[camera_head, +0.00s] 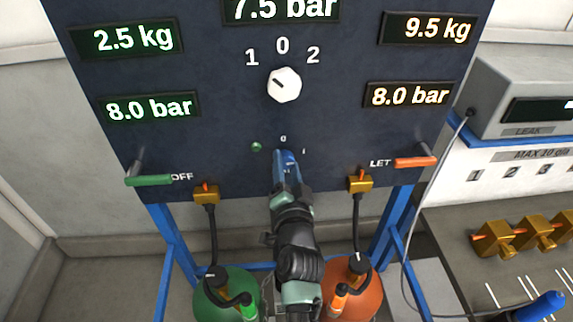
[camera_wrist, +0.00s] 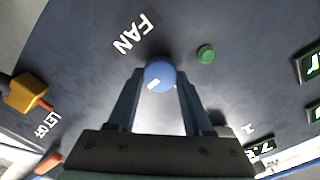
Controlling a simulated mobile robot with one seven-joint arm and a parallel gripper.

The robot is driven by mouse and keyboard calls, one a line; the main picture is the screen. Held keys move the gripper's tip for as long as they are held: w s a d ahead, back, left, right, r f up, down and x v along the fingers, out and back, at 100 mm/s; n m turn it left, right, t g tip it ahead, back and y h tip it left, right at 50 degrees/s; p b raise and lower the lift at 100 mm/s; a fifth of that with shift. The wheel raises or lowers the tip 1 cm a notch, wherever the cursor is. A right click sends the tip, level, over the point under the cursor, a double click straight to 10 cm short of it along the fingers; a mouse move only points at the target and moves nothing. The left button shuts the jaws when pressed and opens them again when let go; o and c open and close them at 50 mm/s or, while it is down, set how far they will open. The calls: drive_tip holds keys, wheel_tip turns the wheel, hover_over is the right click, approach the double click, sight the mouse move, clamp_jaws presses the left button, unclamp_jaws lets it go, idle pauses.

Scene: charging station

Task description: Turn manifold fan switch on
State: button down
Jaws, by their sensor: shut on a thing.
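The fan switch is a round blue knob (camera_wrist: 160,75) with a white mark, on the dark panel (camera_head: 215,70). In the wrist view it sits beside the white FAN label (camera_wrist: 136,34), and its mark points to the lower left. My gripper (camera_wrist: 160,82) is shut on the knob, one finger on each side. In the head view my gripper (camera_head: 286,158) reaches up to the panel, just below a small 0 and left of a small 1. It hides most of the knob there, so I cannot tell the mark's exact setting.
A small green round button or lamp (camera_head: 256,147) is close left of my gripper. A white selector knob (camera_head: 285,85) is above. A green lever (camera_head: 149,180) and an orange lever (camera_head: 415,162) flank the panel's lower part. Green (camera_head: 225,297) and orange (camera_head: 357,294) cylinders stand below.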

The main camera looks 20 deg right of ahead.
idle(0.4)
drive_tip(key=shift+c, duration=1.5)
unclamp_jaws()
drive_tip(key=p+v, duration=0.2)
drive_tip(key=v, duration=1.1)
drive_tip(key=shift+p, duration=0.4)
